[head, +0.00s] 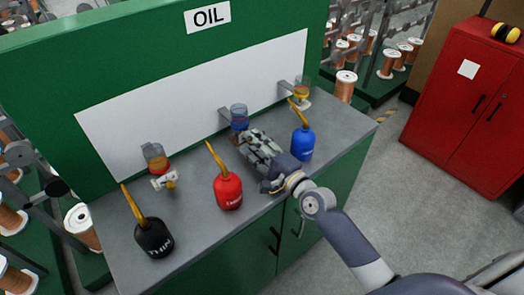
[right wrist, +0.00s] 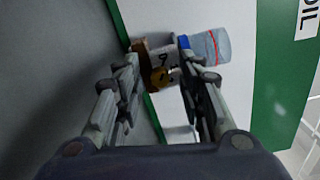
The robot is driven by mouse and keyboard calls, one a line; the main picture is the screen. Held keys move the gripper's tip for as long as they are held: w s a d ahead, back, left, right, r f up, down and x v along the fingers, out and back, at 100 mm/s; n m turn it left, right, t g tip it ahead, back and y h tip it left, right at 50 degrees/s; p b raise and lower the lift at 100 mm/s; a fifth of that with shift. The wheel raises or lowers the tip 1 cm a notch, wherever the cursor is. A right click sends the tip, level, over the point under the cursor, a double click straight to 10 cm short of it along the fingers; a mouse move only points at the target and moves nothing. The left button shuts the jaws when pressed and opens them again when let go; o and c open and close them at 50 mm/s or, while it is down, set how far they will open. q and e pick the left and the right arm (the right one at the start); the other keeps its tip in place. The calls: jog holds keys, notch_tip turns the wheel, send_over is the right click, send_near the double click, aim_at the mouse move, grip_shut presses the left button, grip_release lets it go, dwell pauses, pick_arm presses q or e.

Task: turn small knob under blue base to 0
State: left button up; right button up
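The middle oil cup on the white wall panel has a clear top and a blue base (head: 238,126); in the right wrist view the blue base (right wrist: 184,43) lies sideways beside its clear cup (right wrist: 207,46). Under it, a small brass-coloured knob (right wrist: 160,77) shows between the fingertips in the right wrist view. My right gripper (head: 250,137) reaches over the counter just below the blue base. In the right wrist view its fingers (right wrist: 162,70) are apart, either side of the knob, with no clear grip. My left gripper is not in view.
On the grey counter (head: 195,225) stand a black oil can (head: 154,240), a red one (head: 228,191) and a blue one (head: 302,145) close beside my right gripper. A red cabinet (head: 470,100) stands right.

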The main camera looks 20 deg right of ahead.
jog(key=v, duration=1.1)
jog(key=shift+s+r, duration=0.15)
jog(key=shift+s, duration=0.2)
